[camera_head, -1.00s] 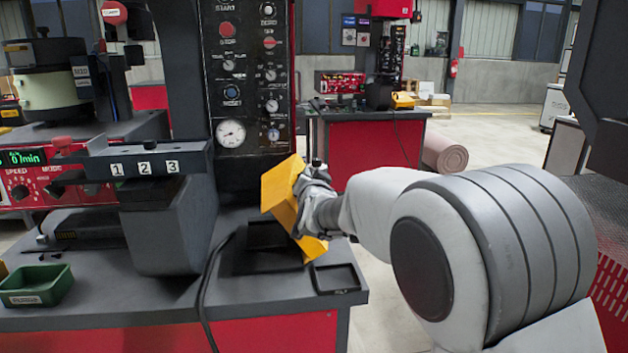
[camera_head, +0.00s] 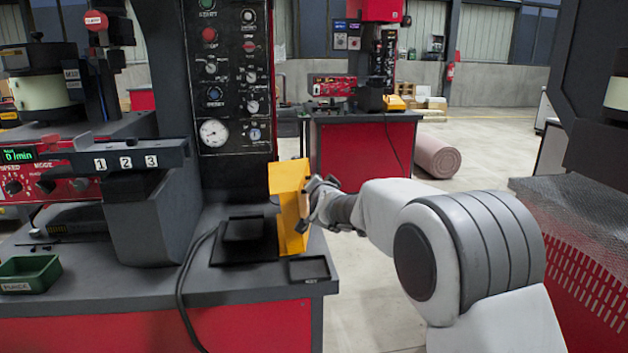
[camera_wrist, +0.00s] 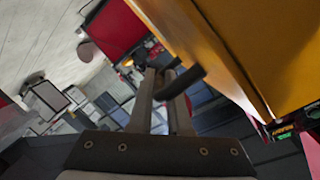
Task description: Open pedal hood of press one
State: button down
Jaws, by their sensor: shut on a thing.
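The yellow pedal hood (camera_head: 288,200) of the press stands nearly upright at the right side of a black base plate (camera_head: 240,250) on the grey bench. It is swung up to the right, and the dark pedal block (camera_head: 243,229) beside it is uncovered. My gripper (camera_head: 318,193) is at the hood's right face. In the wrist view the hood (camera_wrist: 240,50) fills the upper right. There my gripper (camera_wrist: 165,85) is shut on the hood's dark handle (camera_wrist: 185,80). The exact contact is partly hidden by the fingers.
A small black tray (camera_head: 309,268) lies on the bench's front right corner. A black cable (camera_head: 184,285) runs over the front edge. A green bin (camera_head: 28,273) sits at left. The control column (camera_head: 230,75) rises behind the pedal. Floor to the right is open.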

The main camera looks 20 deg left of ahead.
jog(key=shift+w+d+f, duration=0.6)
jog(key=shift+d+f, duration=0.1)
jog(key=shift+d, duration=0.2)
jog(key=c, duration=0.9)
grip_release()
jog(key=shift+s, duration=0.1)
jog(key=p+v, duration=0.1)
jog(key=v, duration=1.6)
jog(key=shift+r+p, duration=0.25)
jog(key=shift+p, duration=0.1)
